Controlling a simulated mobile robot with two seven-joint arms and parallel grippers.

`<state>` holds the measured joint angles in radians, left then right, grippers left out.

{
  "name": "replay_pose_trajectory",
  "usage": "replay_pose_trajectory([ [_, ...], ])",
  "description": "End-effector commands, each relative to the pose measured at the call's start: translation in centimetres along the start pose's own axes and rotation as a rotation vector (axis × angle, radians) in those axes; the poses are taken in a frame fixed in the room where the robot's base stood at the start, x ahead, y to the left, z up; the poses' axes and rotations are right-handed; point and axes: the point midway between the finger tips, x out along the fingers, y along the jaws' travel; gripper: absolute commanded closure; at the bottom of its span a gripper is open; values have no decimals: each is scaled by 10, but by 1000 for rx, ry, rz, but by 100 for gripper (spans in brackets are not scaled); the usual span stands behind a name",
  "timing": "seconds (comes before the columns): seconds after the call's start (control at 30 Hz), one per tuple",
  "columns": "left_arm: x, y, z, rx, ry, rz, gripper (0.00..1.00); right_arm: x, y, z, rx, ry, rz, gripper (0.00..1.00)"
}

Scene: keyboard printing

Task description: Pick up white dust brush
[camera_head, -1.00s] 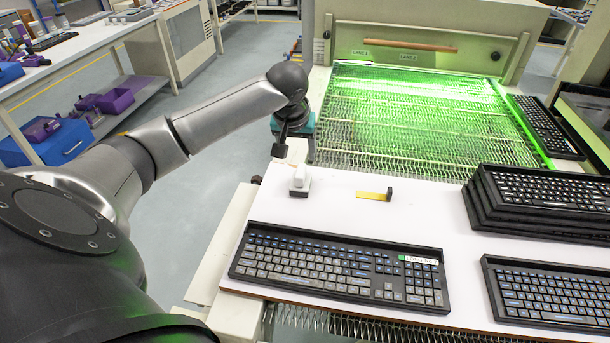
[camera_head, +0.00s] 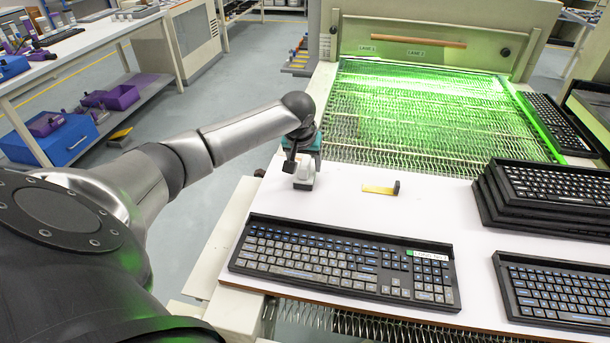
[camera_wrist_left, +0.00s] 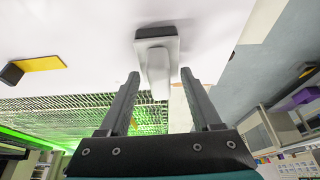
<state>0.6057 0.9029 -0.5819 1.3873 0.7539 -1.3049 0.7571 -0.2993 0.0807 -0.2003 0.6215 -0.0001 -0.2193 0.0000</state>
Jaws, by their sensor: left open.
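The white dust brush (camera_head: 304,175) stands on the white table top, behind the left end of the front keyboard. It has a pale handle and a dark lower edge, which shows in the left wrist view (camera_wrist_left: 158,45). My left gripper (camera_head: 291,164) is at the brush and partly covers it in the head view. In the left wrist view the gripper (camera_wrist_left: 159,75) is open, with one finger on each side of the white handle. Gaps show between the handle and both fingers. My right gripper is not in view.
A yellow and black tool (camera_head: 380,189) lies right of the brush. A keyboard in a black tray (camera_head: 340,262) lies in front. Stacked keyboards (camera_head: 540,195) stand at right. A green-lit mesh conveyor (camera_head: 420,120) lies behind. Bare white table surrounds the brush.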

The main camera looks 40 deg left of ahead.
Motion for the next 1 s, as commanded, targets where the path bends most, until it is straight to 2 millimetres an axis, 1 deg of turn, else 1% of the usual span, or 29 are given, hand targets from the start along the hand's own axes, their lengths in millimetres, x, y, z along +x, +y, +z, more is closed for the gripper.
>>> replay_pose_trajectory([
  [0.07,0,0,0,0,0,0,35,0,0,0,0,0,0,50],
  [0.1,-1,0,0,0,0,0,37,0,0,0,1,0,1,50],
  [0.67,-1,0,0,0,0,-1,100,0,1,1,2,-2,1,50],
  [1.0,-1,0,0,0,-1,-1,100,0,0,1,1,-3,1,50],
])
